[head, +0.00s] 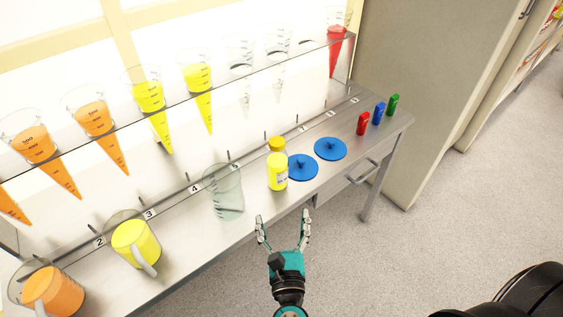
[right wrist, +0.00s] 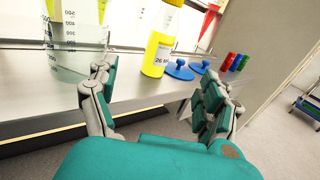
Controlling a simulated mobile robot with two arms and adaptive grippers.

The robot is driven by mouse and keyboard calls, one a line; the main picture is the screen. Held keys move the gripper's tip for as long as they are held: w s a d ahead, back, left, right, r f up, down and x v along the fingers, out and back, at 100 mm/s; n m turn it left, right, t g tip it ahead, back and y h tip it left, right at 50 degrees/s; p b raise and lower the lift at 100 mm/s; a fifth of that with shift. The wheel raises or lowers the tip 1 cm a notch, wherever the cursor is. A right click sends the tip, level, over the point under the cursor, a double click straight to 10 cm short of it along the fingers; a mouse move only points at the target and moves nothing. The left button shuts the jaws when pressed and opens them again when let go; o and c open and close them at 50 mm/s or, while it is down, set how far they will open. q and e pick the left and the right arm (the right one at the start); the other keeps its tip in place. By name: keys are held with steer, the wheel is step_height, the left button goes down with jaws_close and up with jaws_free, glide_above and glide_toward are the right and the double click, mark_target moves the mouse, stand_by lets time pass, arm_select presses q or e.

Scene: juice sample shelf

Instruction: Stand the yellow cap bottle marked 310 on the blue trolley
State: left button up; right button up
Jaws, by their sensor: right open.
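A yellow-cap bottle (head: 278,165) stands upright on the metal shelf (head: 178,243), beside a blue lid. In the right wrist view the bottle (right wrist: 158,54) shows a white label that seems to begin with 26; I cannot read 310 on it. My right gripper (head: 282,222) is open and empty, in front of the shelf edge and apart from the bottle. In the right wrist view its fingers (right wrist: 158,95) are spread with the bottle beyond them. A trolley with blue parts (right wrist: 307,104) shows partly at the right edge of that view. My left gripper is not in view.
A clear empty beaker (head: 224,192) stands left of the bottle. Two blue lids (head: 330,149) lie to its right, then red, blue and green small items (head: 378,113). Yellow (head: 137,243) and orange (head: 52,290) jugs stand left. Cones hang above.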

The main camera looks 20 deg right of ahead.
mark_target(278, 173)
steer(key=p+x, duration=0.3)
steer(key=x, duration=1.4)
steer(key=shift+r, duration=0.25)
steer(key=c, duration=1.6)
